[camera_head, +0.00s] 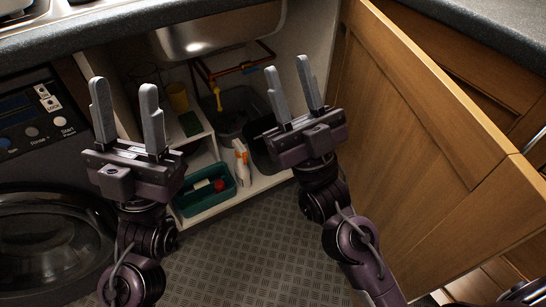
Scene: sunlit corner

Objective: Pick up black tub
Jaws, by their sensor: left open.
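A black tub (262,155) stands on the floor of the open sink cabinet, behind my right gripper, which hides part of it. My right gripper (291,84) points up in the picture, with its two grey fingers apart and nothing between them. My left gripper (127,98) is further left, in front of the washing machine's right edge and the cabinet's left side. It is open and empty. Neither gripper appears to hold the tub.
A green tray (206,191) with a red item and an orange-and-white bottle (242,163) stand at the cabinet's front. The open wooden door (420,130) bounds the right; the washing machine (45,235) the left.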

